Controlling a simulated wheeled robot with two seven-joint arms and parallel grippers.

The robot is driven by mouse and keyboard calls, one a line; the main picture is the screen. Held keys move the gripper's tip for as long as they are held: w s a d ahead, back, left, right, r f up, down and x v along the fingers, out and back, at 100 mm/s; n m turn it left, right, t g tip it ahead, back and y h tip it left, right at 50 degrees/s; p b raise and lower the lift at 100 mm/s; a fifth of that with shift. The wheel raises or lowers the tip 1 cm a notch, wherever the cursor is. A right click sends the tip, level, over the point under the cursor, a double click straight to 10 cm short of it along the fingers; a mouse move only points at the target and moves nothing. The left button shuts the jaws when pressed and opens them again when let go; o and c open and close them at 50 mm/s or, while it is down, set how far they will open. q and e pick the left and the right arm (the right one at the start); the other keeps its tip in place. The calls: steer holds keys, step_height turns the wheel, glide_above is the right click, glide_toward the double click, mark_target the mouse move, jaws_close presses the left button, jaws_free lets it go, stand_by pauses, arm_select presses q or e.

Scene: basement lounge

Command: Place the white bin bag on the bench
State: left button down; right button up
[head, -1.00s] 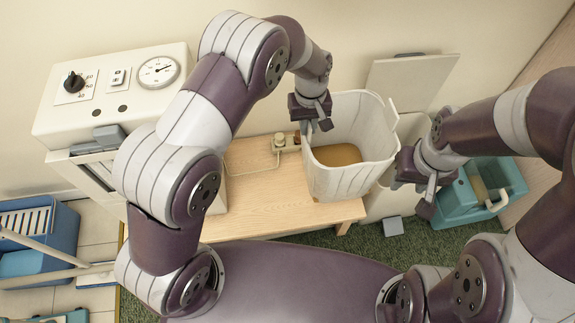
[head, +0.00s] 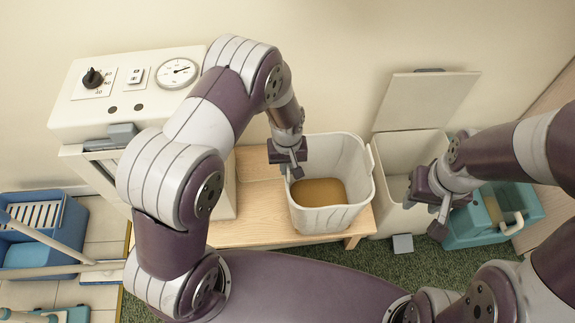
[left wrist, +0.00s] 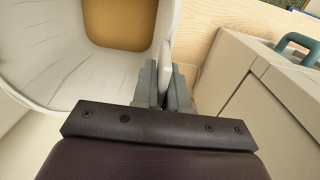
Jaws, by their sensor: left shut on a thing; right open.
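The white bin bag (head: 350,168), an open-topped ribbed tub with a brown-yellow inside bottom, is upright over the right part of the wooden bench (head: 256,210). I cannot tell whether its base touches the wood. My left gripper (head: 290,170) is shut on its left rim. In the left wrist view the grey fingers (left wrist: 164,85) pinch the rim, with the bag (left wrist: 40,50) on the left and bench wood (left wrist: 210,25) at the top. My right gripper (head: 428,208) is open and empty, right of the bag, in front of the cream bin.
A cream bin (head: 400,160) with its lid (head: 425,100) raised stands right of the bench. A teal bucket (head: 480,232) is beyond it. A cream machine with a gauge (head: 177,72) stands at the left. A blue mop bucket (head: 40,240) is far left.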

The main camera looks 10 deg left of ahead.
arm_select(q)
steer(key=c, duration=1.5)
jaws_free()
steer(key=shift+f, duration=0.1)
steer(key=o, duration=0.4)
steer(key=shift+c, duration=0.2)
